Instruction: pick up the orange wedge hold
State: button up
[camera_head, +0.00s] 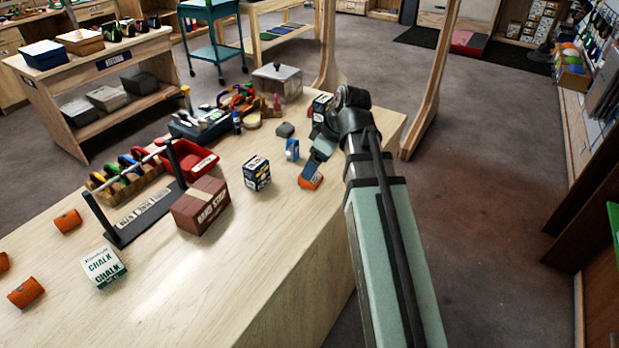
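A small orange block with a blue-grey upper part, which looks like the orange wedge hold (311,180), sits on the bench near its right edge. My gripper (314,163) points down at it from the upper right, at the end of my arm. Its tip is right at or just above the orange block in the picture; I cannot tell if they touch. The fingers are too small and partly hidden, so their opening does not show. Other orange pieces lie at the left of the bench: one rounded piece (68,221), another (26,292), and one cut by the picture edge.
A blue roll-like item (292,149), a dark box (257,173) and a grey stone-like piece (285,130) stand close by. Farther left are a brown box (201,205), a red bin (190,161), a dark rack (147,211) and a chalk box (103,267). The front of the bench is clear.

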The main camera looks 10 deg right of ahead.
jog(key=shift+x, duration=2.5)
jog(key=shift+a, duration=0.2)
jog(key=shift+s, duration=0.1)
jog(key=c, duration=1.1)
jog(key=shift+r, duration=0.15)
notch_tip(320, 180, up, 8)
jog(key=shift+r, duration=0.15)
jog(key=shift+a+r, duration=0.1)
jog(key=shift+r, duration=0.65)
